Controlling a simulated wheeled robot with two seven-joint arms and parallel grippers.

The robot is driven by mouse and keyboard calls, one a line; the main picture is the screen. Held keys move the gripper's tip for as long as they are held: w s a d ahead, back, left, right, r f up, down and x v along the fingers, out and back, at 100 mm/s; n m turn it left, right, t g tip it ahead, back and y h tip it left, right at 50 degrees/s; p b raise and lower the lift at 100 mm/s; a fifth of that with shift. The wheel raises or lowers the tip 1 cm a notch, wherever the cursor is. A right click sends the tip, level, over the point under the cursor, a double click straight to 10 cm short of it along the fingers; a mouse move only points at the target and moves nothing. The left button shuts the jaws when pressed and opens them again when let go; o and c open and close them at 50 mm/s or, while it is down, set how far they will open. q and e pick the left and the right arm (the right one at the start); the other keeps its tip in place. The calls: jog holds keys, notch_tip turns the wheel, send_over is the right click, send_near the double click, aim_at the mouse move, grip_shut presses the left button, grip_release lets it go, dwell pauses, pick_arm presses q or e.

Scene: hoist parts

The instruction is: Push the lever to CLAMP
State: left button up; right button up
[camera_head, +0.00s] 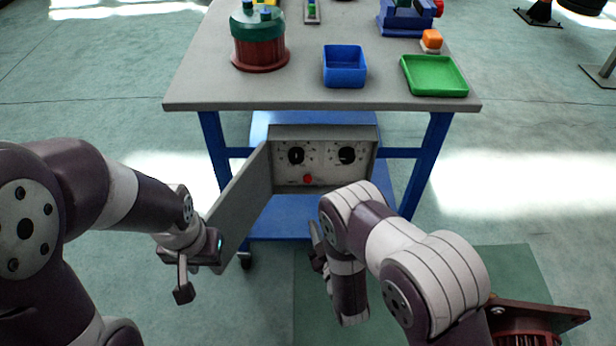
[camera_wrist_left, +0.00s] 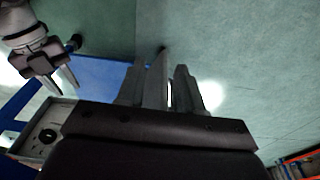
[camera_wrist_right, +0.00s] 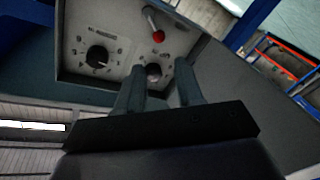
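The control panel (camera_head: 325,158) is in a grey box under the table. The lever (camera_head: 307,179) has a red knob and sits low on the panel; in the right wrist view its red knob (camera_wrist_right: 158,36) ends a short metal stalk. Its labels are too small to read. My left gripper (camera_wrist_left: 168,85) is low beside the box's open door (camera_head: 240,205), with the door's thin edge between its spread fingers; I cannot tell whether they touch it. My right gripper (camera_wrist_right: 162,85) is open and empty, facing the panel, apart from the lever. In the head view my right arm partly hides it.
Two black dials (camera_head: 296,156) (camera_head: 347,155) are on the panel above the lever. The door stands open at the left of the box. A blue bin (camera_head: 344,67), a green tray (camera_head: 434,76) and a dark red drum (camera_head: 259,53) are on the tabletop above.

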aim_at(308, 182)
jog(key=b+x, duration=0.1)
jog(key=x, duration=0.5)
jog(key=b+x, duration=0.1)
jog(key=x, duration=0.5)
jog(key=shift+w+r+b, duration=0.25)
jog(key=shift+w+b, duration=0.05)
grip_shut()
